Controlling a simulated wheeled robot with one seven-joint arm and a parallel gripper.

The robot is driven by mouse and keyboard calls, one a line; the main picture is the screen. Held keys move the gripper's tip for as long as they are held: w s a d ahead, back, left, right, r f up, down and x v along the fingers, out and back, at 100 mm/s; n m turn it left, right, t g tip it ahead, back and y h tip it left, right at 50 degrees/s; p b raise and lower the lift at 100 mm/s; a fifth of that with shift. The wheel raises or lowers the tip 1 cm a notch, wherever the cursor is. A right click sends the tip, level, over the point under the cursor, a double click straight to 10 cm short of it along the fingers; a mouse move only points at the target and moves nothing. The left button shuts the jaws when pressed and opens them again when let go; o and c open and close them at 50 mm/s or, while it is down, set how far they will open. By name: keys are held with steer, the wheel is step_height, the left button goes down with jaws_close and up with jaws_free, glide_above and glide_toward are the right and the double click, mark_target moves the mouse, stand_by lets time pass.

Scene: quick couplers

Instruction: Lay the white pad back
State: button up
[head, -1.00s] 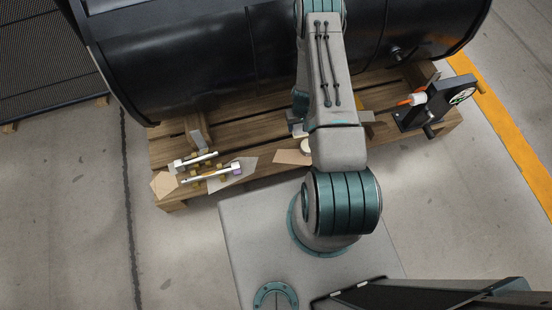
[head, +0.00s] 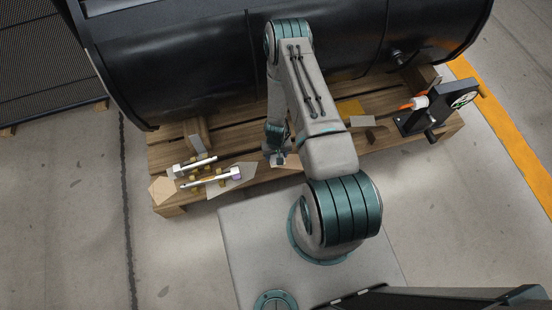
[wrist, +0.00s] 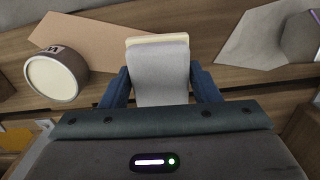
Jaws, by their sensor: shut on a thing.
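My gripper (wrist: 162,86) is shut on the white pad (wrist: 161,72), a pale grey-white block with a cream far edge, held between two blue fingers. In the head view my gripper (head: 278,154) is over the front part of the wooden pallet, left of my forearm. The pad shows there only as a small pale patch. In the wrist view a tan sheet (wrist: 88,42) lies on the boards beyond and left of the pad. I cannot tell the pad's height above the boards.
A round, cream-faced piece (wrist: 54,78) is left of my gripper. Couplers (head: 212,178) lie on the pallet's left, near a grey sheet (head: 240,170). A black gauge stand (head: 438,105) is at the right. A large black tank (head: 230,60) blocks the back.

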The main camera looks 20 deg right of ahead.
steer(key=shift+f+b, duration=0.5)
steer(key=shift+f, duration=1.2)
steer(key=shift+f, duration=0.2)
steer(key=o, duration=1)
